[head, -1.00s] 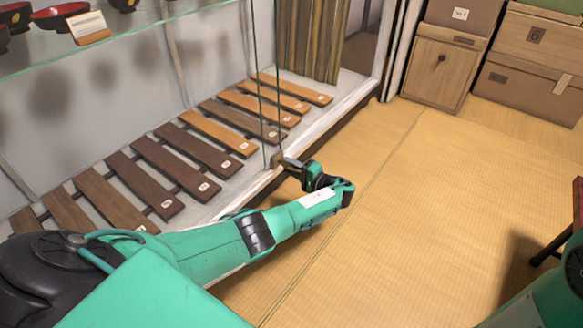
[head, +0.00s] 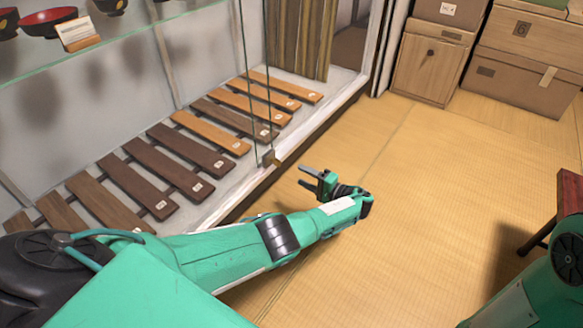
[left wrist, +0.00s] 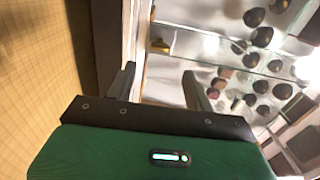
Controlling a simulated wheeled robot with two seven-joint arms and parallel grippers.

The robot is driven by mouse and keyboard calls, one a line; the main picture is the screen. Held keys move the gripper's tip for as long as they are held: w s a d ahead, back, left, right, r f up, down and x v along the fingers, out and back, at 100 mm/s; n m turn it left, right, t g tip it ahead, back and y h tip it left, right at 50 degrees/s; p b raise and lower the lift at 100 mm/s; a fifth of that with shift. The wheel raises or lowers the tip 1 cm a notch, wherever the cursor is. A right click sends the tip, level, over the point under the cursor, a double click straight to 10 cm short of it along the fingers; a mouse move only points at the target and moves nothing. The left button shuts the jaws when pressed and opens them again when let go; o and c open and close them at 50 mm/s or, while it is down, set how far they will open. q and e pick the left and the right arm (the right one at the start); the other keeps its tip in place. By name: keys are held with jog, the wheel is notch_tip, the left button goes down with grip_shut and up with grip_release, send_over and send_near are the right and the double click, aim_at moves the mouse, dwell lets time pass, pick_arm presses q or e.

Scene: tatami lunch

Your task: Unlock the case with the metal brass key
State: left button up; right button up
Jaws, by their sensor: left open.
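The glass display case (head: 252,80) stands at the left, with its glass panes meeting above a low sill. A small brass piece (head: 277,162) sticks out of a dark lock fitting (head: 268,158) at the bottom of the glass. It also shows in the left wrist view (left wrist: 161,46), ahead of the fingers. It may be the brass key in the lock; it is too small to tell. My right gripper is out of view.
Wooden slats (head: 165,165) lie inside the case under a glass shelf with red and black bowls (head: 50,22). Cartons and a wooden cabinet (head: 432,62) stand at the back right. A red stool or table (head: 570,192) is at the right edge. The tatami floor (head: 425,190) between is clear.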

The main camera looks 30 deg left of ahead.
pick_arm(q)
jog(key=d, duration=0.4)
jog(key=shift+s+d, duration=0.2)
jog(key=shift+d, duration=0.2)
